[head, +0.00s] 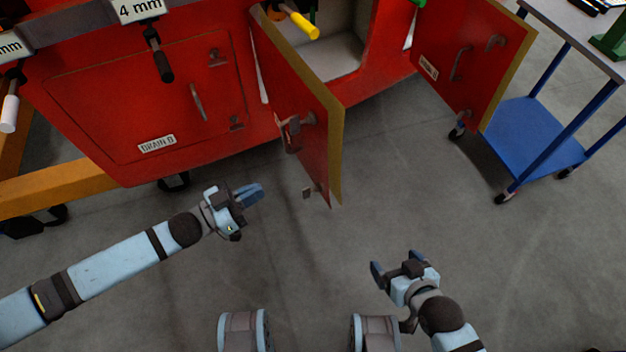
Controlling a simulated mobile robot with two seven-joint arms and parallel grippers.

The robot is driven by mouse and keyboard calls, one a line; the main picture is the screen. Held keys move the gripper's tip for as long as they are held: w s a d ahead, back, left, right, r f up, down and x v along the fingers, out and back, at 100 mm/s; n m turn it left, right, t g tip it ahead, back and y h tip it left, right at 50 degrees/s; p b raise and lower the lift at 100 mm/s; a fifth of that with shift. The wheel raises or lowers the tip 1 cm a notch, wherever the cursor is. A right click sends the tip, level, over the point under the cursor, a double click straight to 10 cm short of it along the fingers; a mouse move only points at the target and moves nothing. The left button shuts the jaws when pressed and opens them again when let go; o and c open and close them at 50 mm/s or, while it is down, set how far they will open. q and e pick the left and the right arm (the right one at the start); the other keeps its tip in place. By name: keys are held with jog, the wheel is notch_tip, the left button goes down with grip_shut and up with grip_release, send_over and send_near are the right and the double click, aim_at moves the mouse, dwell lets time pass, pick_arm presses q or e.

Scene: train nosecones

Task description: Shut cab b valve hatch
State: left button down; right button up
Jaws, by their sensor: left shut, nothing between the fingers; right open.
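The red cab front has an opening (345,50) with a yellow-ended handle (304,25) inside. A red hatch door (290,95) with a yellow-brown edge stands swung open at its left, a dark handle (291,133) on its face. Another red door (468,50) stands open at the right, with a grey handle and a small label too small to read. I cannot tell which is the valve hatch. My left gripper (252,194) is shut and empty, below and left of the middle door, apart from it. My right gripper (394,264) is open and empty over the floor.
A closed red hatch (130,100) labelled DRAIN B is at the left. Tools hang above it near 4 mm labels. A blue cart (530,135) stands beside the right door. An orange beam (60,190) runs low at the left. The grey floor between is clear.

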aim_at(318, 160)
pick_arm(q)
jog(key=x, duration=1.3)
jog(key=shift+w+d+f, duration=0.15)
jog(key=shift+d, duration=0.1)
